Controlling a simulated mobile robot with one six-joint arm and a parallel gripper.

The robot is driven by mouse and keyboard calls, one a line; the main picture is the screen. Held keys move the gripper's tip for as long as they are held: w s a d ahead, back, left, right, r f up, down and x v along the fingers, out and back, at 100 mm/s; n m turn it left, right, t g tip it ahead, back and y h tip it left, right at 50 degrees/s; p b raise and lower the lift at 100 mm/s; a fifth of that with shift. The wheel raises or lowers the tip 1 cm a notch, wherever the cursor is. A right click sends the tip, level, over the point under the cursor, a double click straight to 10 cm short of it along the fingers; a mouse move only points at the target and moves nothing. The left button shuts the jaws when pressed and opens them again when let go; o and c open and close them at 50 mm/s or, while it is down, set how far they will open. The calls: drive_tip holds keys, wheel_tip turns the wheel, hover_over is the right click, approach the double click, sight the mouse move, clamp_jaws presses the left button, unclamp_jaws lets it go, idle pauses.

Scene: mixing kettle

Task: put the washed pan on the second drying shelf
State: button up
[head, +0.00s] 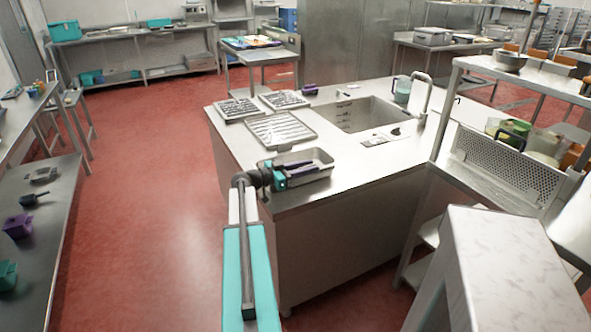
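A rectangular steel pan (322,160) sits at the near left part of the sink counter, and I take it for the washed pan. My gripper (288,172) is at the end of my arm, over the pan's near left side. Its teal and dark parts overlap the pan in the picture. I cannot tell whether it touches the pan or whether its fingers are open or shut. A steel shelf rack (545,84) stands at the right, with items on its upper level and a perforated panel (505,168) below. Which level is the second drying shelf is not clear.
Slotted trays (282,130) lie on the counter behind the pan. A sink (355,115) with a tall tap (432,88) is further right. A pale block-like surface (500,255) fills the near right. Red floor (150,200) is clear at left, beside a side bench (45,215).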

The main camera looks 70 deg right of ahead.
drive_tip(key=shift+p+x, duration=0.6)
drive_tip(key=shift+x, duration=1.4)
drive_tip(key=shift+r, duration=0.15)
clamp_jaws()
